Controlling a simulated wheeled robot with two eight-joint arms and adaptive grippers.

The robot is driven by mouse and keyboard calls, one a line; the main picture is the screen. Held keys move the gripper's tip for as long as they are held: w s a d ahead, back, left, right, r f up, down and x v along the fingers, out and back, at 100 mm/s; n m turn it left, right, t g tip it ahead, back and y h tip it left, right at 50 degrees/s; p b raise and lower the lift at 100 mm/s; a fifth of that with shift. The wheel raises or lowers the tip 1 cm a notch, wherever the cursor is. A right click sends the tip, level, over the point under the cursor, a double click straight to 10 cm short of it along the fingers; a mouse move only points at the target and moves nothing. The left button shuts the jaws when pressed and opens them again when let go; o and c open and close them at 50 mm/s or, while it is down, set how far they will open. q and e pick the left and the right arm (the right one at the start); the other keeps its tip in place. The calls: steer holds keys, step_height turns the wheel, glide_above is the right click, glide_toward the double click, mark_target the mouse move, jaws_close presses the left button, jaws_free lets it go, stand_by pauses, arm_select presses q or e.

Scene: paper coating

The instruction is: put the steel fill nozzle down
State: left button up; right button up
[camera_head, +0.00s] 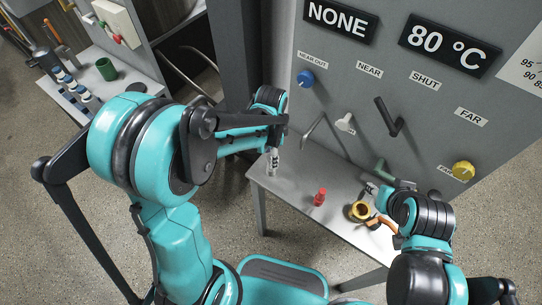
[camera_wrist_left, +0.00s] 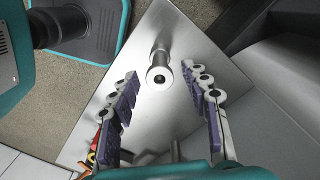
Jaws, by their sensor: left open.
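The steel fill nozzle (camera_wrist_left: 157,75) shows in the left wrist view as a shiny shaft with a round, ringed end facing the camera. It is over the bare metal table, between the fingertips of my left gripper (camera_wrist_left: 160,71). The fingers are spread, with gaps on both sides of the nozzle. In the head view my left gripper (camera_head: 272,155) is over the table's left corner, partly hidden by its own arm, and I cannot make out the nozzle clearly there. My right gripper (camera_head: 384,196) is at the table's right side, largely hidden behind its wrist.
The metal table (camera_head: 300,181) holds a red piece (camera_head: 319,198) and a yellow cup (camera_head: 360,211) near my right gripper. A grey panel (camera_head: 340,85) with knobs and levers rises behind. A side bench with a green cup (camera_head: 106,69) stands at upper left.

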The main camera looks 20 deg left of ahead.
arm_select(q)
step_height(320, 180, up, 9)
steer(key=p, duration=0.3)
steer(key=s+a+r+n+t, duration=0.4)
steer(key=s+r+n+t, duration=0.3)
steer(key=s+n, duration=0.3)
steer(key=shift+s+n, duration=0.3)
steer(key=shift+n, duration=0.6)
steer(key=shift+r, duration=0.1)
